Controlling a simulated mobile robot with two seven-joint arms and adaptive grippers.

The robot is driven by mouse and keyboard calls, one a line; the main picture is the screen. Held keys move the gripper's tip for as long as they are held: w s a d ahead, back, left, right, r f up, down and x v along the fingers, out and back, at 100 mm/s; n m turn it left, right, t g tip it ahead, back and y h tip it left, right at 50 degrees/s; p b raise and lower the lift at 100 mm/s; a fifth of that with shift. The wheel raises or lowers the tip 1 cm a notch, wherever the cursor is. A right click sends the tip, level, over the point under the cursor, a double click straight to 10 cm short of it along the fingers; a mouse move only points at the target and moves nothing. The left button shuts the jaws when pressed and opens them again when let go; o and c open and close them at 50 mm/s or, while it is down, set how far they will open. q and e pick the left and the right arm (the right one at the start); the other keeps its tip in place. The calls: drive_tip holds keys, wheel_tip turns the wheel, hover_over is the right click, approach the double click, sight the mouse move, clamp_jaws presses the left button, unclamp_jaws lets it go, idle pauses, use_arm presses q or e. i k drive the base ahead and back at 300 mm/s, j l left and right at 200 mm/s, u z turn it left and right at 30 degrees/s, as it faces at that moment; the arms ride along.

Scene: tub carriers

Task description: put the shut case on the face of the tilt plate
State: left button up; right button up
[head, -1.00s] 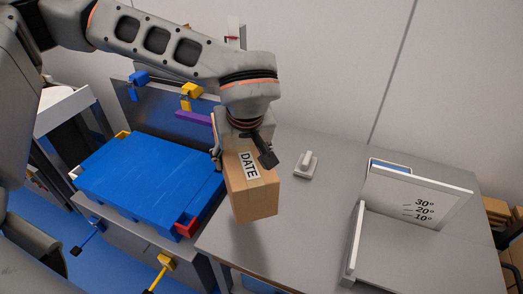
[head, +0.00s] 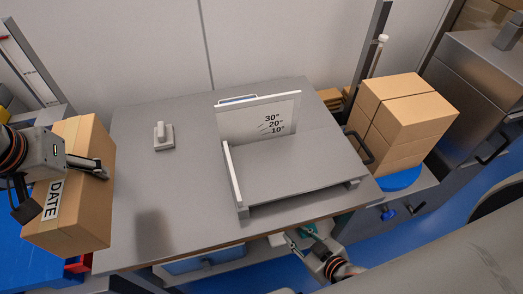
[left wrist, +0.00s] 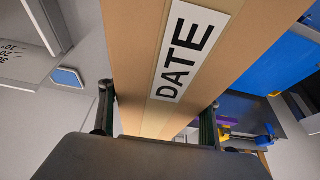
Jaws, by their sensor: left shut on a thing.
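The shut case is a brown cardboard box (head: 88,215) with a white DATE label, at the left of the head view. In the left wrist view the box (left wrist: 145,60) fills the gap between the fingers (left wrist: 155,118). The tilt plate (head: 290,170) is a grey plate with a raised lip on its left edge and an upright 10°-20°-30° scale board behind. It stands empty. My right gripper (head: 302,238) looks open and empty by the table's front edge.
A small grey block with a handle (head: 164,136) stands on the table left of the plate. Stacked cartons (head: 405,112) sit on a blue-topped stand at the right.

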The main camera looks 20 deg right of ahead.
sight(307, 158)
drive_tip(key=k+l, duration=0.1)
drive_tip(key=l, duration=0.45)
drive_tip(key=k+l, duration=0.1)
drive_tip(key=l, duration=0.95)
drive_tip(key=k+l, duration=0.15)
drive_tip(key=l, duration=0.35)
drive_tip(key=i, duration=0.4)
